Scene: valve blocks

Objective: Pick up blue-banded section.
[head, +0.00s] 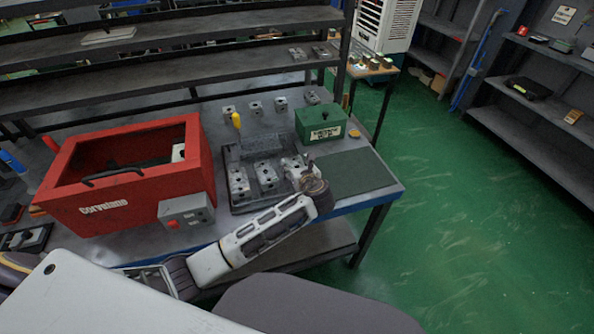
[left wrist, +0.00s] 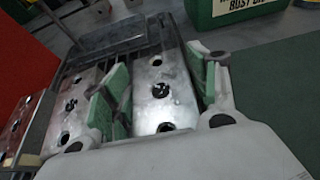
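A dark tray (head: 236,154) on the bench holds several grey metal valve sections. One section (head: 238,184) is at the left and another section (head: 266,175) is in the middle; the rightmost is partly covered by my left gripper (head: 301,169). In the left wrist view, my left gripper (left wrist: 158,92) has its green-padded fingers apart, one along each side of a metal section (left wrist: 163,98) with dark round holes. The fingers look open around it; contact is not clear. No blue band can be made out on any section. My right gripper is not in view.
A red toolbox (head: 120,205) stands left of the tray, with a grey button box (head: 187,213) in front. A green box (head: 321,128) stands behind right. A dark green mat (head: 355,173) is clear. Small metal blocks (head: 255,108) stand behind the tray.

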